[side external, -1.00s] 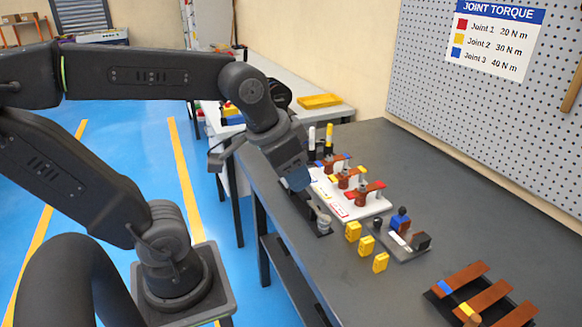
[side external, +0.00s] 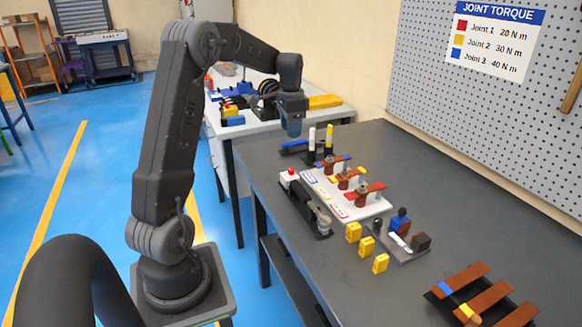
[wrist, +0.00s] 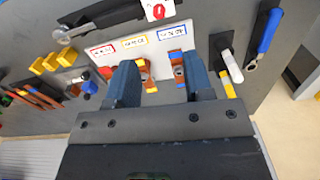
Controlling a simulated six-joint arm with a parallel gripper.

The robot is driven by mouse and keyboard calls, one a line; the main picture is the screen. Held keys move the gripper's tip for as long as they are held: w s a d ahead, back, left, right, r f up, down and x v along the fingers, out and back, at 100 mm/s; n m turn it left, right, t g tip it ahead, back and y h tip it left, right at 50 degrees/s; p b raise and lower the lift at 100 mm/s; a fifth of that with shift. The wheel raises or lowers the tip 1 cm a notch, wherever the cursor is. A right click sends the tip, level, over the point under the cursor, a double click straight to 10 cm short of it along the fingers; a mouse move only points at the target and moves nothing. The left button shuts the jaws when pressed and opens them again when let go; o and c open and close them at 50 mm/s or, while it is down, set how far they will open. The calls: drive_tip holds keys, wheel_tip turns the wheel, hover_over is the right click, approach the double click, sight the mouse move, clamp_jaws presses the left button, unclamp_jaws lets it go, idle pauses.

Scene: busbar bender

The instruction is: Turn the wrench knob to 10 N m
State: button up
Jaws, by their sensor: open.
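The dark wrench (side external: 304,202) lies in a black holder at the left edge of the bench, its metal head toward the viewer. Its white end knob with a red top (side external: 289,176) is at the far end. In the wrist view the wrench (wrist: 110,17) is at the top, and the knob (wrist: 158,10) is cut by the upper edge; I cannot read a torque value on it. My gripper (side external: 291,131) hangs above the bench beyond the knob, apart from it.
A white board (side external: 372,208) with several brown-and-coloured joints lies right of the wrench. White (side external: 312,139) and yellow (side external: 329,139) upright sticks stand behind it. A blue-handled tool (wrist: 268,32) lies beyond. Yellow blocks (side external: 366,245) sit in front. The torque chart (side external: 494,38) hangs on the pegboard.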

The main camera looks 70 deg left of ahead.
sight(291, 169)
wheel_tip(291, 169, down, 13)
drive_tip(key=shift+d+f, duration=0.1)
idle(0.3)
drive_tip(key=shift+c, duration=0.3)
clamp_jaws()
